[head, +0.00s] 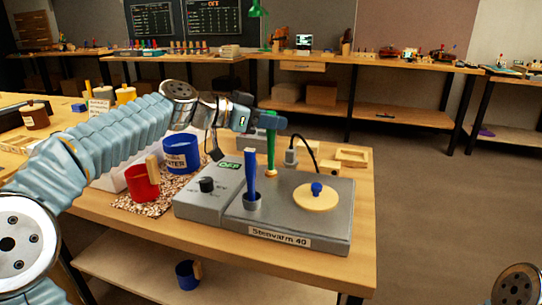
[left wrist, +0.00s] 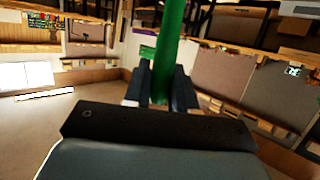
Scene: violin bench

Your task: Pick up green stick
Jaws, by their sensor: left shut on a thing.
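The green stick (head: 271,155) is upright in the head view, with a pale tip at its lower end. My left gripper (head: 271,122) is shut around its upper part. In the left wrist view the green stick (left wrist: 170,40) runs up from between the two fingers (left wrist: 160,88). The stick's lower end shows in front of the back edge of the grey device (head: 310,236); I cannot tell whether it touches anything. My right gripper is not in view.
The device carries a pale disc (head: 301,200) with a blue knob. A black cable and a wooden tray (head: 352,155) lie behind. Floor is open to the right.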

